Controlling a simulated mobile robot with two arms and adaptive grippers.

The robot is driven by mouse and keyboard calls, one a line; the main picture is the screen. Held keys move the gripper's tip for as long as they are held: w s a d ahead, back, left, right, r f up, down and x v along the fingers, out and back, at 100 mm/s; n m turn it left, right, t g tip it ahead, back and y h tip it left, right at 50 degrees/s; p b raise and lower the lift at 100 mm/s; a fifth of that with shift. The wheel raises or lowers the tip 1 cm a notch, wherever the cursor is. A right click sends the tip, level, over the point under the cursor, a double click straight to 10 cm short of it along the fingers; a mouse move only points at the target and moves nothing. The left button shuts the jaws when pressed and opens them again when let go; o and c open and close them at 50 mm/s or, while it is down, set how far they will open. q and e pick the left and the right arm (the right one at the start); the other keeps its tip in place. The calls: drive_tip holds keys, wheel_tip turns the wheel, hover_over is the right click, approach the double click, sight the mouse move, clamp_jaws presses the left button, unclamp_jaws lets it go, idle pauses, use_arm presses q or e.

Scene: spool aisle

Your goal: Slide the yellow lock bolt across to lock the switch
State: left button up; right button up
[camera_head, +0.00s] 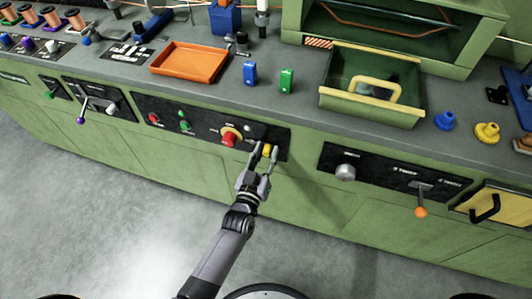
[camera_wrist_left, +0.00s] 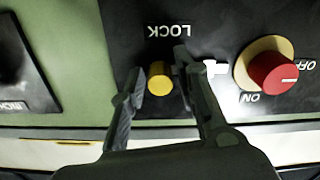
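The yellow lock bolt (camera_head: 266,149) sits on the black switch panel, right of the red switch knob (camera_head: 229,137). In the left wrist view, which is upside down, the bolt (camera_wrist_left: 159,78) is a short yellow cylinder beside the word LOCK. The red knob (camera_wrist_left: 275,72) on its yellow base is to the right there, marked ON and OFF. My left gripper (camera_head: 264,154) is at the panel with its fingers on either side of the bolt. The fingers are apart; a narrow gap shows beside the bolt, and firm contact is not visible. My right gripper is not in view.
A small white piece (camera_wrist_left: 215,68) lies between bolt and knob. A green button (camera_head: 184,126) and red button (camera_head: 154,118) are further left on the panel. A silver knob (camera_head: 345,172) and orange-tipped lever (camera_head: 421,211) are on the right panel. An orange tray (camera_head: 189,62) stands above.

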use_arm(q)
clamp_jaws()
drive_tip(key=shift+a, duration=0.1)
idle(0.4)
drive_tip(key=a, duration=0.1)
drive_tip(key=w+a, duration=0.1)
drive_tip(key=a, duration=0.1)
drive_tip(key=shift+a, duration=0.1)
drive_tip(key=shift+o, duration=1.8)
unclamp_jaws()
drive_tip(key=v, duration=1.2)
